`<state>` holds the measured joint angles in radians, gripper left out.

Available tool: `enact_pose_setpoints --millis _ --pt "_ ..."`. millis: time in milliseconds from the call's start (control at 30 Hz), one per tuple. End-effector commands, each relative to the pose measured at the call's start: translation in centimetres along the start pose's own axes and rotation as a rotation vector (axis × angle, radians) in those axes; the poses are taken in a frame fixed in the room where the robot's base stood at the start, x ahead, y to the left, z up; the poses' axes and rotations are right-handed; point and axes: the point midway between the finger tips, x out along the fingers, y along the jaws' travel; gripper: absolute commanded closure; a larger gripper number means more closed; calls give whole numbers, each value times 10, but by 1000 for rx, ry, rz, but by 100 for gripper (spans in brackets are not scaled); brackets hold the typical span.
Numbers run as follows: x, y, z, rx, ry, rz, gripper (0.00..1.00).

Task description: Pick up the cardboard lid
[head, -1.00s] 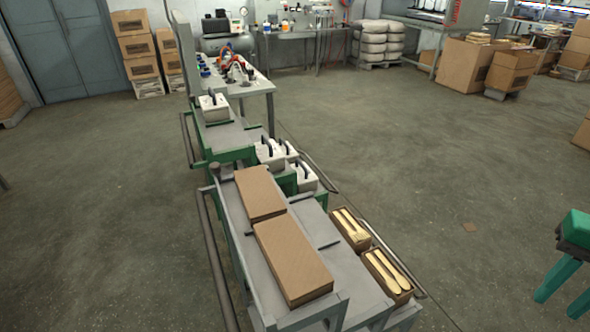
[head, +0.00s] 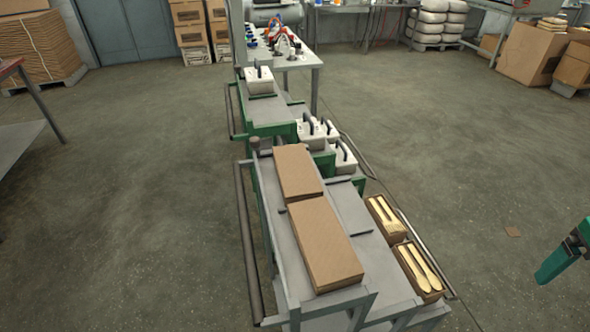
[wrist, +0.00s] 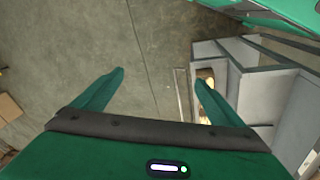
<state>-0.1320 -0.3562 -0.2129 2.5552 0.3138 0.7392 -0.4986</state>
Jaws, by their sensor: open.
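Two flat brown cardboard pieces lie end to end on the grey metal bench in the head view. The nearer cardboard lid (head: 324,240) is the larger-looking one, and the farther one (head: 297,172) lies just behind it. I cannot tell from here whether each is a lid alone or a closed box. A green part of my arm shows at the right edge of the head view, well apart from the cardboard.
The bench (head: 285,262) has two open boxes of wooden spoons, a nearer one (head: 417,270) and a farther one (head: 386,217), along its right side. White handled blocks (head: 318,130) stand behind. A rail (head: 248,245) runs along the left.

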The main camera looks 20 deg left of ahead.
Motion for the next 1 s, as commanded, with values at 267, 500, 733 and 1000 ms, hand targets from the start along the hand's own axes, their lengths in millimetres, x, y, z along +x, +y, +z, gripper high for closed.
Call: enact_pose_setpoints --millis 267,500,733,1000 --pt "12 -46 -95 -674 137 182 8" --pt "6 -119 -166 -1261 251 398 8" --pt "-13 -219 -214 -1812 360 675 8" --pt "-50 -365 -225 -2395 484 1130 8"
